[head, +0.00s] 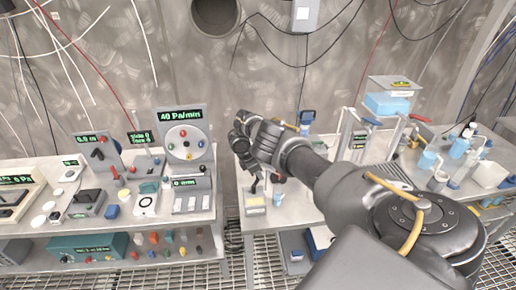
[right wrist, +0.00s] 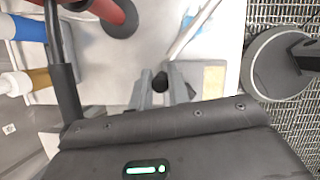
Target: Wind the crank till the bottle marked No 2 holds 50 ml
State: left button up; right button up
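My right arm comes in from the right in the head view, and its dark wrist (head: 270,143) is above the middle bench. In the right wrist view the two grey fingers of my right gripper (right wrist: 160,88) stand a little apart. A small round black knob (right wrist: 160,81) shows between them; I cannot tell whether they touch it or whether it belongs to the crank. Bottles with blue liquid (head: 427,160) stand at the right of the bench; another blue bottle (head: 458,146) is beside them. No mark No 2 is readable. My left gripper is out of view.
A clear tank of blue liquid (head: 388,103) stands on a rack at the back right. A panel reading 40 Pa/min (head: 183,133) stands on the left bench. A narrow grated gap (head: 232,225) separates the benches. In the right wrist view a red curved part (right wrist: 112,10) is close by.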

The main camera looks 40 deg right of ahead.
jog(key=o, duration=0.5)
jog(key=shift+c, duration=0.2)
jog(key=p+v, duration=0.4)
jog(key=v, duration=0.7)
